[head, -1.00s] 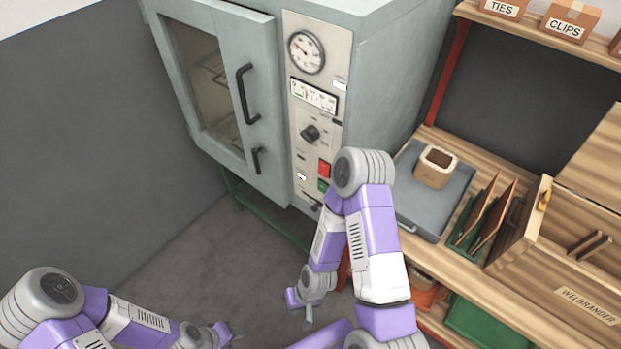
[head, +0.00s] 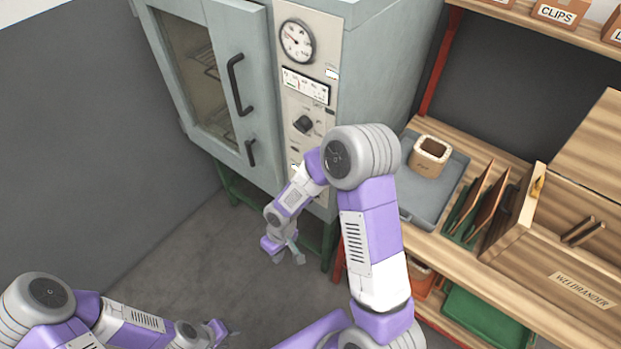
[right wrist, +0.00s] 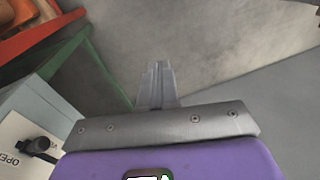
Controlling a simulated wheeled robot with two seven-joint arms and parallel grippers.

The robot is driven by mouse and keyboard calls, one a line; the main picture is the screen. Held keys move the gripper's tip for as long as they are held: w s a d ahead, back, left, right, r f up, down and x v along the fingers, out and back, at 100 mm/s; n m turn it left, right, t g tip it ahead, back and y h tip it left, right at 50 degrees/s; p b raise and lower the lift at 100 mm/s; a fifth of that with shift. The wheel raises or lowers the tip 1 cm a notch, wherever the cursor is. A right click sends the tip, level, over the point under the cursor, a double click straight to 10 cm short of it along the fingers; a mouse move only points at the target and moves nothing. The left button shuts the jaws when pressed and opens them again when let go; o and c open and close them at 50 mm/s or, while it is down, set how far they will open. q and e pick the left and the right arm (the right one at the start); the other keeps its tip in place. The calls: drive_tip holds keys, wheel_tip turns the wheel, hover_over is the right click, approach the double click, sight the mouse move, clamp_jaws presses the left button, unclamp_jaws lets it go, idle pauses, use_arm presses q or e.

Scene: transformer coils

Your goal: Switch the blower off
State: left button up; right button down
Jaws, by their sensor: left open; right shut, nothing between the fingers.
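The grey oven cabinet (head: 395,65) stands upper centre in the head view. Its control panel (head: 290,100) carries a round gauge (head: 297,41), a strip meter (head: 305,86) and a black knob (head: 303,124). My right arm hides the lower panel, including the red and green buttons. My right gripper (head: 298,256) is below and in front of the panel, apart from it. In the right wrist view its fingers (right wrist: 158,86) are shut and empty, over the floor. My left gripper (head: 229,337) is open at the bottom, far from the oven.
The oven door (head: 222,80) is closed.

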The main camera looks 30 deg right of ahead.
drive_tip(key=w+d+r+t+h, duration=0.1)
drive_tip(key=w+d+r+h, duration=0.2)
drive_tip(key=r, duration=0.6)
drive_tip(key=w+d+r+n+t+h, duration=0.1)
drive_tip(key=w+d+r+h, duration=0.2)
drive_tip(key=r, duration=0.7)
drive_tip(key=w+d, duration=0.2)
drive_tip(key=d, duration=0.2)
drive_tip(key=shift+w+d+r+h, duration=0.2)
drive_tip(key=shift+w+r+h, duration=0.1)
drive_tip(key=shift+w+h, duration=0.1)
drive_tip(key=shift+s, duration=0.1)
drive_tip(key=w+d+f+b, duration=0.2)
drive_tip(key=w+d+f, duration=0.1)
drive_tip(key=d+f, duration=0.4)
drive_tip(key=shift+b+x, duration=0.35)
drive_tip(key=shift+x, duration=0.5)
